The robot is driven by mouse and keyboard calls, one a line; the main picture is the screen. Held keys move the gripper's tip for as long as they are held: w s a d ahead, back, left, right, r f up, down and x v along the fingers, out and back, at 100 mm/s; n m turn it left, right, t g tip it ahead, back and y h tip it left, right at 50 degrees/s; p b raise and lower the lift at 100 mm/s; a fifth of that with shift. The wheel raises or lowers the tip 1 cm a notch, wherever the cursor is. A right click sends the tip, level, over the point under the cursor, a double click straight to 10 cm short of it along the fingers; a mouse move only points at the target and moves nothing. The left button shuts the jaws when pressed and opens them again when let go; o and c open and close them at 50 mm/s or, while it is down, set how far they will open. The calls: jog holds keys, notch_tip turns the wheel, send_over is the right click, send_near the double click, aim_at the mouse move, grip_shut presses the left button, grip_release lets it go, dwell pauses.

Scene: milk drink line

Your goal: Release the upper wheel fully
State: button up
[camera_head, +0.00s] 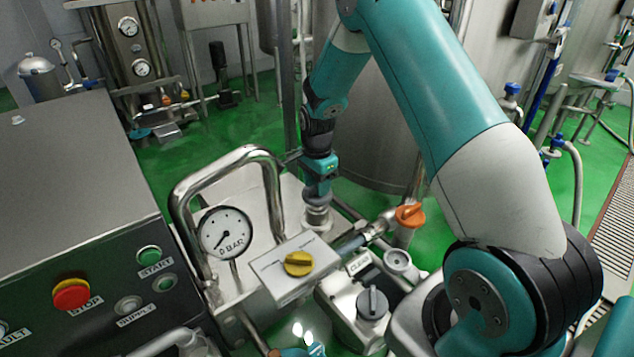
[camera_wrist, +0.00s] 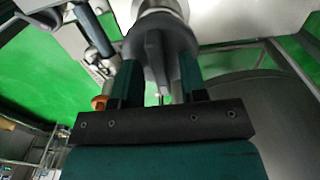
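My gripper (camera_head: 318,184) points down at a grey wheel (camera_head: 318,217) on top of the steel equipment behind the gauge. In the wrist view, the same grey wheel (camera_wrist: 155,48) is a round knob with a raised central rib, fixed to a pale metal fitting. My gripper's two teal fingers (camera_wrist: 158,82) reach the wheel, one on each side of the rib. Whether the fingers press on the rib or stand slightly apart from it cannot be told. The head view shows little of the fingertips.
A bent steel tube handle (camera_head: 270,195) and a pressure gauge (camera_head: 226,233) stand left of the wheel. A yellow knob (camera_head: 299,264), orange valve handle (camera_head: 410,215) and grey knob (camera_head: 372,303) are nearby. A control panel with a red stop button (camera_head: 71,294) lies left.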

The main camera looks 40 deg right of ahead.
jog(key=shift+c, duration=0.2)
grip_shut()
jog(key=shift+n, duration=0.3)
jog(key=n, duration=0.3)
jog(key=shift+n, duration=0.3)
jog(key=n, duration=0.4)
jog(key=shift+n, duration=0.3)
jog(key=n, duration=0.9)
